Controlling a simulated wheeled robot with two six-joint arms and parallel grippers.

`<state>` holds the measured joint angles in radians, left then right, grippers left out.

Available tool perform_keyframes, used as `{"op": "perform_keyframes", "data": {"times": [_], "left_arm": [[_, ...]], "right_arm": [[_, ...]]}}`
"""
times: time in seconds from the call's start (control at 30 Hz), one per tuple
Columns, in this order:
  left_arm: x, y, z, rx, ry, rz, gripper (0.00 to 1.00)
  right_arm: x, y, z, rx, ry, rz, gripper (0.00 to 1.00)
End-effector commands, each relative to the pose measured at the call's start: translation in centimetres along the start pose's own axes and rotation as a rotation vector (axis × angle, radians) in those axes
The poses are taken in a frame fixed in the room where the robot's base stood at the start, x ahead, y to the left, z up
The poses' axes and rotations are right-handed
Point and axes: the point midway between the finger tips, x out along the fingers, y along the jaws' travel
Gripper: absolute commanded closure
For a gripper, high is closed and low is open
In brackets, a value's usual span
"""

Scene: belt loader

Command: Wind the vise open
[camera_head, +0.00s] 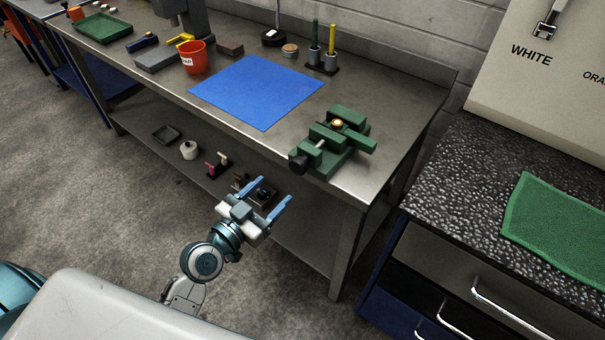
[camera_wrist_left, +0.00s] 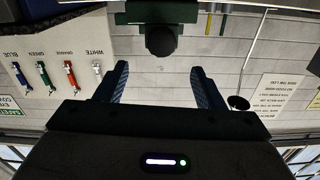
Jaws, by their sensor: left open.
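The green vise (camera_head: 335,140) sits on the right end of the grey workbench. Its dark round knob (camera_head: 299,164) faces the front edge, and a small brass-coloured part (camera_head: 338,124) shows between the green blocks. My left gripper (camera_head: 273,194) is open and empty, in front of the bench and below and left of the knob. In the left wrist view the knob (camera_wrist_left: 161,41) hangs beyond and between the two open fingertips (camera_wrist_left: 158,75), apart from them, with the green vise body (camera_wrist_left: 190,14) behind it. My right gripper is not in view.
A blue mat (camera_head: 257,91) lies left of the vise. A red cup (camera_head: 194,58), a green tray (camera_head: 103,27) and two upright tools (camera_head: 322,50) stand farther back. The lower shelf (camera_head: 300,235) holds small parts. A speckled counter (camera_head: 480,180) stands to the right.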

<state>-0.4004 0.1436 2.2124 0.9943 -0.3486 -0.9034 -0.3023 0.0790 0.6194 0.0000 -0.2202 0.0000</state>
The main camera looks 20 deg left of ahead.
Motion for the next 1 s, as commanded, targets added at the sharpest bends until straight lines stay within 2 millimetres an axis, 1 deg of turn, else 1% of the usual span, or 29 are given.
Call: {"op": "perform_keyframes", "data": {"times": [0.17,0.2,0.4,0.53,0.6,0.7,1.0], "left_arm": [[2.5,-0.1,-0.4,-0.003,0.002,-0.003,0.37],[3.3,-0.1,-0.4,-0.004,0.001,-0.003,0.37],[7.2,-0.1,-0.4,-0.004,0.0,-0.003,0.37],[9.0,-0.1,-0.2,-0.002,-0.002,-0.002,0.37],[9.7,-0.1,-0.1,-0.003,-0.002,-0.002,0.37],[10.2,0.0,0.0,-0.002,-0.002,-0.002,0.37],[10.4,0.0,0.1,-0.001,-0.003,-0.002,0.37]], "right_arm": [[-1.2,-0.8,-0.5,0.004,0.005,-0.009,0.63],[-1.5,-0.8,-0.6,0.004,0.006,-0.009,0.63],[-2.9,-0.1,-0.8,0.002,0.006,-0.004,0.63],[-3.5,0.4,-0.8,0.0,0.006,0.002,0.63],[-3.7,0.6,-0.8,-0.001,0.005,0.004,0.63],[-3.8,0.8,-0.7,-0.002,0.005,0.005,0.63],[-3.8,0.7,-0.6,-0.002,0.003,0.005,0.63]]}}
